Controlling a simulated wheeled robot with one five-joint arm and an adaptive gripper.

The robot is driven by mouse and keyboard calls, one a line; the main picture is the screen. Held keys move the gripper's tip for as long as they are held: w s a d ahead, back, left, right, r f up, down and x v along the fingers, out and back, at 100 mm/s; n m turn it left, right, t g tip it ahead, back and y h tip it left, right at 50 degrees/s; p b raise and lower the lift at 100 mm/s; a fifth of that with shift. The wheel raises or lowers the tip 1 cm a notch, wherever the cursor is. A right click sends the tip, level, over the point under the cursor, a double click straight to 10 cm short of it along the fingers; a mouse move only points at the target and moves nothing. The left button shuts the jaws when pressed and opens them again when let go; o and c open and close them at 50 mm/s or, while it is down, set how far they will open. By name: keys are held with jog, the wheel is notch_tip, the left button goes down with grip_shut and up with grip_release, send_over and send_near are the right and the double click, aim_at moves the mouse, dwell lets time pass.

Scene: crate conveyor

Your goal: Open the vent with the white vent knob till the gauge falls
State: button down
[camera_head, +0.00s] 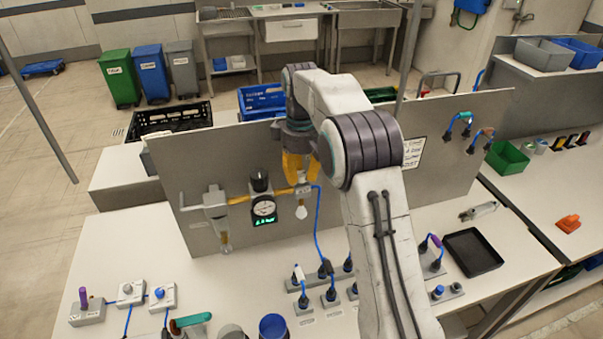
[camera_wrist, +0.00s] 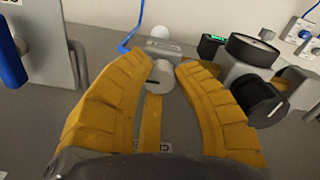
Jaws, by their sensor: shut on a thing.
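My gripper (camera_head: 300,182) reaches down from above to the right end of the yellow pipe on the grey panel. In the wrist view my gripper (camera_wrist: 166,72) has its yellow fingers shut on the vent knob (camera_wrist: 160,76), a pale round cap with a dark mark. In the head view the fingers hide the knob. The gauge (camera_head: 264,208), a white dial with a black rim, is to the left of my gripper. A green digital readout (camera_head: 264,221) in bar is lit below it; its figures are too small to read surely.
A black knob (camera_head: 260,180) stands above the gauge. A white bulb (camera_head: 301,212) hangs below the pipe's right end, beside a blue hose (camera_head: 317,220). Sockets with blue cables (camera_head: 328,285) stand on the bench below. A black tray (camera_head: 472,252) lies at the right.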

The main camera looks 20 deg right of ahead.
aim_at(300, 172)
jog(key=shift+f, duration=0.1)
dwell(0.3)
jog(key=c, duration=0.9)
grip_release()
jog(key=shift+w, duration=0.1)
jog(key=shift+c, duration=0.2)
notch_tip(300, 172, up, 12)
dwell(0.9)
